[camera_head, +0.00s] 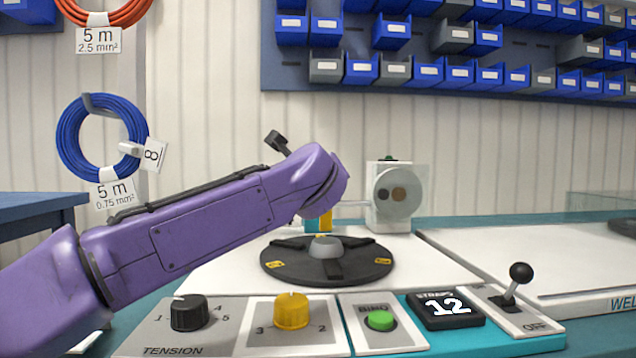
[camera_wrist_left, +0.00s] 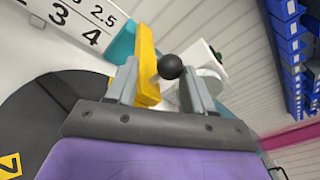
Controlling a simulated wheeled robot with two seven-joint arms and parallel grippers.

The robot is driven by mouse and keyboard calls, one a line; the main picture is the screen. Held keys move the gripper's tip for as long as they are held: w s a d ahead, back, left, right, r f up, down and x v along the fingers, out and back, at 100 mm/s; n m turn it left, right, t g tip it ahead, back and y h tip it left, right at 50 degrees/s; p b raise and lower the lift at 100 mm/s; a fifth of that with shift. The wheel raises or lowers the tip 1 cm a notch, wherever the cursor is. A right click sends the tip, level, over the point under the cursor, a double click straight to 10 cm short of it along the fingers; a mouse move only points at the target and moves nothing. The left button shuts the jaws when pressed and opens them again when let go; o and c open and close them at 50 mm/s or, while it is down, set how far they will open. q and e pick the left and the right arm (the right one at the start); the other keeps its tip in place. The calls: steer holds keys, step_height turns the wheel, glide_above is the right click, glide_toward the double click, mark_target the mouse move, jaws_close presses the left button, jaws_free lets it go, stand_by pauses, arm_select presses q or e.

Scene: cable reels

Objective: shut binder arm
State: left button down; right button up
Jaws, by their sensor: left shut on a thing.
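In the head view a small yellow piece (camera_head: 324,216) shows just past my purple left arm, which hides the gripper and most of the binder arm. A white binder unit with a round clear cover (camera_head: 398,194) stands behind. My right gripper is in neither view.
A black turntable (camera_head: 330,270) lies on the bench before the binder. Blue cable (camera_head: 72,137) hangs at left.

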arm_select(q)
steer(key=shift+s+d+f, duration=0.1)
steer(key=shift+d+f, duration=0.25)
steer(key=shift+d, duration=0.05)
steer(key=c, duration=1.1)
jaws_free()
steer(key=shift+r, duration=0.1)
steer(key=s+a+r, duration=0.1)
steer(key=s, duration=0.9)
steer(key=shift+s+b, duration=0.15)
steer(key=shift+b, duration=0.2)
